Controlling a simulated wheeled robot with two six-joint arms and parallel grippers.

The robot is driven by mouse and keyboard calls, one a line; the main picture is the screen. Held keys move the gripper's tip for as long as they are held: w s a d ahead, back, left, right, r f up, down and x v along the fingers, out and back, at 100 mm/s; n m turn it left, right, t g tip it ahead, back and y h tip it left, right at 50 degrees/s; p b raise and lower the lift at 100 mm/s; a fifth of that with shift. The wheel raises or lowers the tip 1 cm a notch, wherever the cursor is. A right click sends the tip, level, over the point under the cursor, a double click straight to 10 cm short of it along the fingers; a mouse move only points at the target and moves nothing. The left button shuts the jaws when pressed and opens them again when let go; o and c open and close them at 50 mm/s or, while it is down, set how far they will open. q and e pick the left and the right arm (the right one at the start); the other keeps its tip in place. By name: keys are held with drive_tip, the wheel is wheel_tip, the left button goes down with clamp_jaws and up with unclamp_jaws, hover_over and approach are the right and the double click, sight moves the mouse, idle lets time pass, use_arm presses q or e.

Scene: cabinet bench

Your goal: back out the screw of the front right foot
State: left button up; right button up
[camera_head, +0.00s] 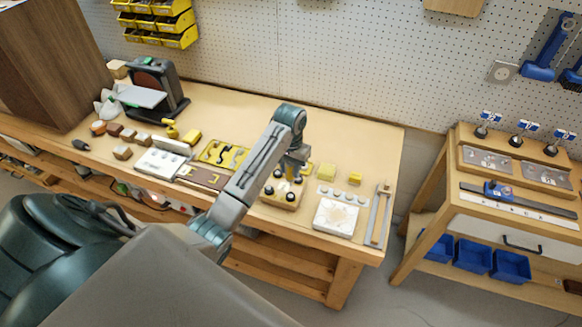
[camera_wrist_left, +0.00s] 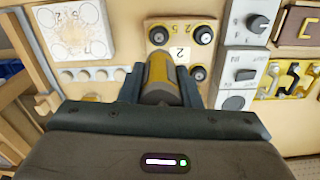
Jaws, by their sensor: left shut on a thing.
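A light wooden block (camera_head: 280,202) stands near the bench's front edge, with round black feet at its corners. In the left wrist view the block (camera_wrist_left: 181,35) shows three feet: upper left (camera_wrist_left: 158,36), upper right (camera_wrist_left: 203,35) and lower right (camera_wrist_left: 198,73). A label with a 2 lies between them. My left gripper (camera_head: 293,157) is above the block, shut on a yellow and grey driver-like tool (camera_wrist_left: 160,72). The tool hides the fourth corner in the wrist view. Whether its tip touches anything is hidden. My right gripper is out of view.
A white plate with circles (camera_head: 335,218) and a strip of round knobs (camera_head: 341,194) lie right of the block. A yellow tool tray (camera_head: 222,154) and a brown board (camera_head: 205,176) lie left. A second bench (camera_head: 515,222) stands further right.

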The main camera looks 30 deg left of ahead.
sight(290, 180)
use_arm(q)
drive_tip(key=shift+d+r, duration=0.1)
drive_tip(key=shift+r, duration=0.1)
drive_tip(key=shift+s+d+f, duration=0.1)
drive_tip(key=shift+s, duration=0.15)
drive_tip(key=shift+s+f, duration=0.15)
drive_tip(key=shift+f, duration=0.15)
drive_tip(key=f, duration=0.3)
drive_tip(key=shift+w+f, duration=0.15)
drive_tip(key=shift+w, duration=0.1)
drive_tip(key=shift+s+f, duration=0.1)
drive_tip(key=shift+f, duration=0.1)
drive_tip(key=shift+f, duration=0.3)
idle(1.0)
drive_tip(key=shift+s+r, duration=0.1)
drive_tip(key=shift+r, duration=0.05)
idle(1.0)
drive_tip(key=shift+r, duration=0.3)
idle(0.8)
